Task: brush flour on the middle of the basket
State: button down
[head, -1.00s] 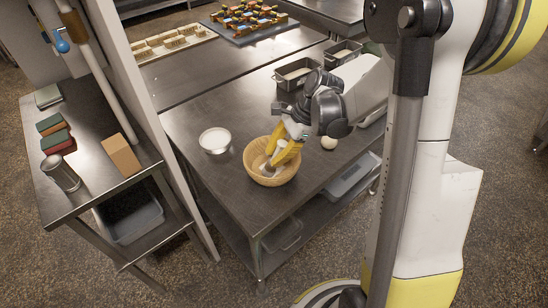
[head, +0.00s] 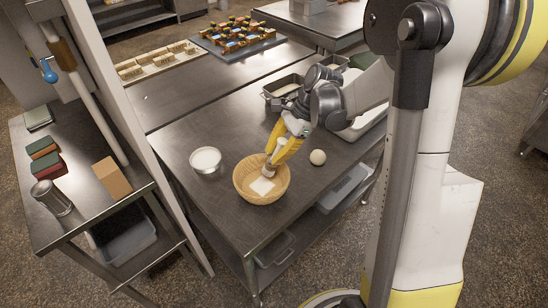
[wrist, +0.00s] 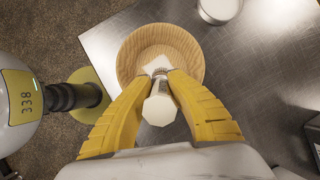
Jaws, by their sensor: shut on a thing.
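The round tan basket (head: 240,187) stands on the steel table, with a pale square-looking patch of flour (head: 262,186) on the middle of its floor. My gripper (head: 272,158) is above the basket's far right side. Its yellow fingers are shut on a brush (head: 269,171) with a pale handle, tilted down into the basket. I cannot tell whether the bristles touch the flour. A white-filled bowl (head: 206,158) stands left of the basket.
A pale dough ball (head: 317,157) lies right of the basket. Metal pans (head: 283,92) and a white tray (head: 362,125) stand farther back. A side shelf with a tan box (head: 112,178) and an upright post (head: 108,108) flank the table's left. The table's near-left surface is clear.

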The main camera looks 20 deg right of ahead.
jog(key=shift+r+p, duration=0.75)
jog(key=shift+r, duration=0.7)
jog(key=shift+d, duration=0.1)
